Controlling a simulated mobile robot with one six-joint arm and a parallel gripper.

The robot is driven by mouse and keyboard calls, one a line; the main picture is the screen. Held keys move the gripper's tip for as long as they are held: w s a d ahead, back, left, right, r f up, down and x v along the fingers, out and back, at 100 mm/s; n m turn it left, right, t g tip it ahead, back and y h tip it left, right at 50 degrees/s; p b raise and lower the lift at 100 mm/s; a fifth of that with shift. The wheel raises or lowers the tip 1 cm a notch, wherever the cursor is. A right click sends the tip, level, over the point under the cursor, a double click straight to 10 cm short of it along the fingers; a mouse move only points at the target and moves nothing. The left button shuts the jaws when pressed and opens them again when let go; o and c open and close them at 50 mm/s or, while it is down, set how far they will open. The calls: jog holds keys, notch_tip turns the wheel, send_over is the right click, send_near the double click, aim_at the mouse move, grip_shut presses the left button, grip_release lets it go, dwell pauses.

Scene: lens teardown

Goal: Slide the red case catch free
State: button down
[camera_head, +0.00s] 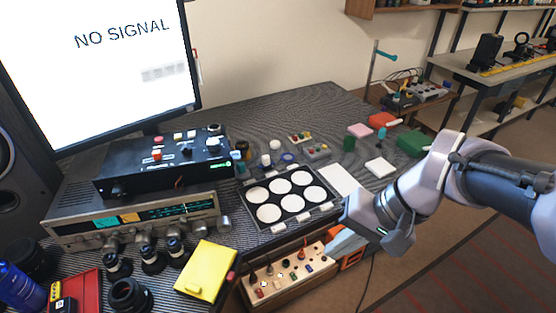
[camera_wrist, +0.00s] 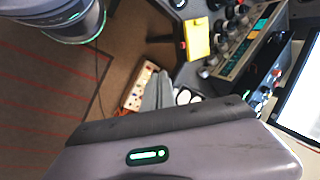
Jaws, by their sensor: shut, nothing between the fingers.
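The yellow case (camera_head: 207,270) lies on the striped desk near the front edge, left of centre in the head view. A small red catch (camera_head: 231,276) shows at its right side. In the wrist view, the yellow case (camera_wrist: 197,38) is near the top, with the red catch (camera_wrist: 183,45) at its left edge. My gripper (camera_head: 337,247) is shut and empty, to the right of the case and well apart from it. Its fingers also show in the wrist view (camera_wrist: 158,92), near the wooden drawer. How the catch sits on the case is too small to tell.
A black tray with white round pads (camera_head: 268,227) stands on the desk above a wooden drawer of small parts (camera_head: 290,274), close to my gripper. Several lens pieces (camera_head: 152,259), a red box (camera_head: 78,292) and a silver receiver (camera_head: 135,222) stand left of the case.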

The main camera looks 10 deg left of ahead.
jog(key=w+a+f+n+g+y+p, duration=0.35)
jog(key=w+a+f+y, duration=0.25)
jog(key=w+a+f, duration=0.3)
notch_tip(320, 180, down, 19)
jog(key=w+a+y+p, duration=0.1)
jog(key=w+a+y, duration=0.1)
jog(key=y, duration=0.4)
jog(key=shift+w+a+m, duration=0.3)
jog(key=shift+a+m, duration=0.1)
jog(key=shift+m, duration=0.05)
jog(key=shift+r+t, duration=0.1)
jog(key=shift+t, duration=0.15)
jog(key=b, duration=0.2)
send_near(231, 267)
jog(key=w+a, duration=0.2)
jog(key=a, duration=0.1)
jog(key=w+a, duration=0.1)
jog(key=a, duration=0.1)
jog(key=shift+f, duration=0.25)
jog(key=s, duration=0.1)
jog(key=s+a, duration=0.1)
jog(key=s, duration=0.1)
jog(key=shift+s+a+r, duration=0.1)
jog(key=shift+s, duration=0.45)
